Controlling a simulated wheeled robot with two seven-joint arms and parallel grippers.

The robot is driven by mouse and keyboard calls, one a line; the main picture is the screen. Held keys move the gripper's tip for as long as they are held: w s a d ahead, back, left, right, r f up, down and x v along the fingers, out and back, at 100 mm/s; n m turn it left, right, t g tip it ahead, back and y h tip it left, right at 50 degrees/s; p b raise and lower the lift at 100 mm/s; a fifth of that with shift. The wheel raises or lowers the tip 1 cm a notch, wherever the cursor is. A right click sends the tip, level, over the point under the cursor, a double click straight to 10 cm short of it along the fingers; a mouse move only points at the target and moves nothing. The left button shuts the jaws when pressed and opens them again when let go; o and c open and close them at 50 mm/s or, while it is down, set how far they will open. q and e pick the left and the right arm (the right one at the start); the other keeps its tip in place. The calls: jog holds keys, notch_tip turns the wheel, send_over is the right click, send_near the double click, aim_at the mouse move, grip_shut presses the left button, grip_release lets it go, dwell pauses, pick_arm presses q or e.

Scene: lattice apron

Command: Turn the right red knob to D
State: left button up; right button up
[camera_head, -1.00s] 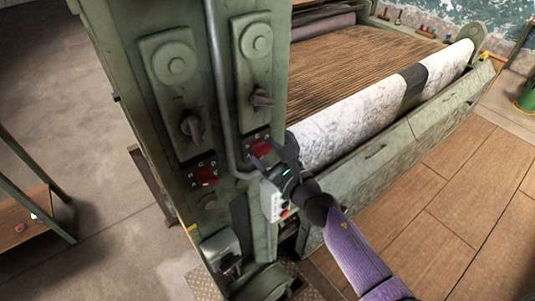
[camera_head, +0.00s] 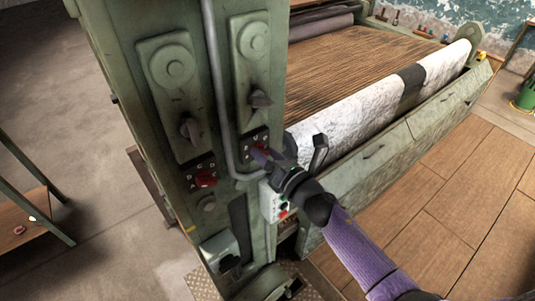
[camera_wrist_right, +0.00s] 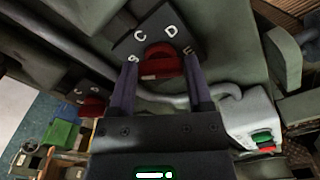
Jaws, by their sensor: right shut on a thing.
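The right red knob (camera_wrist_right: 162,62) sits on a dark plate (camera_wrist_right: 135,42) with white letters around it; C and D read clearly above it. My right gripper (camera_wrist_right: 160,72) has one finger on each side of the knob and is shut on it. In the head view, my right gripper (camera_head: 261,156) reaches the panel from the right and mostly covers this knob. Which letter the knob points to, I cannot tell. My left gripper is not in view.
A second red knob (camera_head: 205,179) sits lower left on the same green machine column. A vertical pipe (camera_head: 222,90) runs between the two panels and bends below the right knob. A button box (camera_head: 272,202) is just below my right gripper.

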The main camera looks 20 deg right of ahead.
jog(key=m, duration=0.6)
jog(key=shift+d+p, duration=0.1)
jog(key=shift+p, duration=0.2)
jog(key=m, duration=0.5)
jog(key=shift+f+m+p, duration=0.15)
jog(key=shift+m+p, duration=0.25)
jog(key=m, duration=0.3)
jog(key=m+p, duration=0.1)
jog(key=m, duration=0.7)
jog(key=shift+f+p, duration=0.3)
jog(key=shift+p, duration=0.05)
jog(key=shift+m, duration=0.3)
jog(key=o, duration=1.3)
jog(key=v, duration=1)
